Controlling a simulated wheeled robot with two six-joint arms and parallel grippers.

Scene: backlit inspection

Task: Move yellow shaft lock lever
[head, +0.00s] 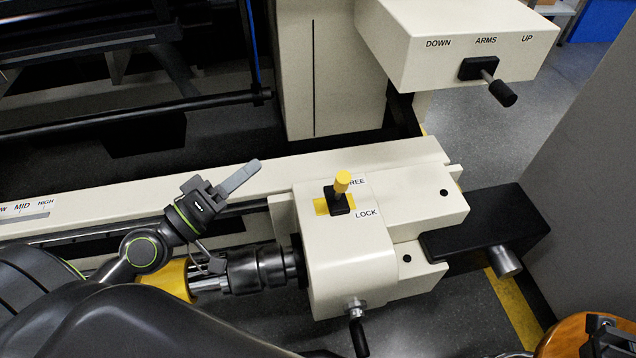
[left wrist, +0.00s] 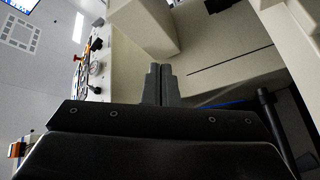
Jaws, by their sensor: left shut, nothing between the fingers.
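The yellow shaft lock lever (head: 342,182) stands on a cream housing (head: 390,205), its yellow knob above a black base on a yellow plate. The knob partly covers the word FREE behind it; LOCK is printed in front. The lever leans a little toward the FREE side. My left gripper (head: 254,167) is to the left of the lever, apart from it, with its grey fingers together and empty. The fingers also show shut in the left wrist view (left wrist: 161,85), where I cannot see the lever. At the lower right of the head view is a dark gripper-like part, too cropped to read.
A cream box at the upper right carries the ARMS lever (head: 502,93), marked DOWN and UP. A black crank handle (head: 358,335) hangs from the housing's front. A black block (head: 485,230) juts out at right. A chuck-like shaft (head: 262,270) lies below my left gripper.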

